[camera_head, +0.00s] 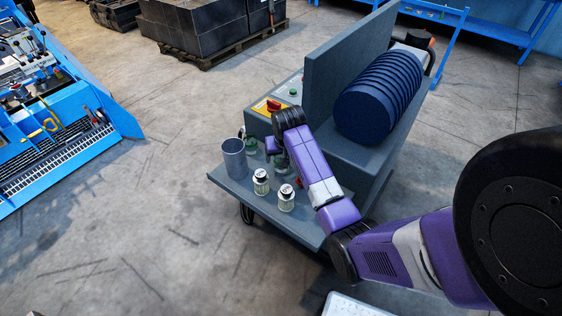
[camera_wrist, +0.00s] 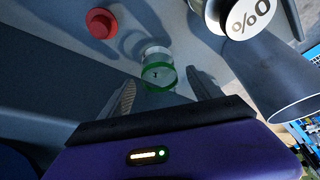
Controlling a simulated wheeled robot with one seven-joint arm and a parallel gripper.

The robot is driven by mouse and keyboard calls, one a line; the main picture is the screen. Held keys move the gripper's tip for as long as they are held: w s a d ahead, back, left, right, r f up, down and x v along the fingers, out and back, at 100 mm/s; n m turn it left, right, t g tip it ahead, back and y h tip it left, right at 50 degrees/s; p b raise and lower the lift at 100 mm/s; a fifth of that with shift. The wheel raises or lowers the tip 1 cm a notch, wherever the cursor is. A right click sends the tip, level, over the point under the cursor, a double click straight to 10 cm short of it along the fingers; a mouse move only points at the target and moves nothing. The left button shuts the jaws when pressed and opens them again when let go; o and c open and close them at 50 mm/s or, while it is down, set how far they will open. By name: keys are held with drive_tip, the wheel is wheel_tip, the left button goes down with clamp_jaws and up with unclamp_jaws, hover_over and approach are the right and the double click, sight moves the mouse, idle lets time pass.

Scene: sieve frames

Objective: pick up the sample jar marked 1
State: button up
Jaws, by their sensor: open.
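My gripper (camera_wrist: 163,82) is open, with a finger on either side of a small clear jar with a green band (camera_wrist: 158,72). The jar stands just beyond or between the fingertips; I cannot tell which, and no number shows on it. In the head view my gripper (camera_head: 275,146) is over the cart's shelf, its fingers mostly hidden. Two pale jars with black-and-white tops, one left (camera_head: 261,184) and one right (camera_head: 286,200), stand in front of it. Their marks are too small to read. A marked white lid (camera_wrist: 248,18) shows at the wrist view's top right.
A grey cup (camera_head: 234,158) stands at the shelf's left; a grey cup also shows in the wrist view (camera_wrist: 275,88). A red knob (camera_wrist: 101,22) is left of the green-banded jar. An upright panel (camera_head: 345,60) and stacked dark blue discs (camera_head: 375,100) stand behind.

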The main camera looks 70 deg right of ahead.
drive_tip(key=shift+x, duration=0.8)
drive_tip(key=shift+s, duration=0.1)
drive_tip(key=c, duration=1.4)
drive_tip(key=shift+c, duration=0.2)
drive_tip(key=shift+r, duration=0.15)
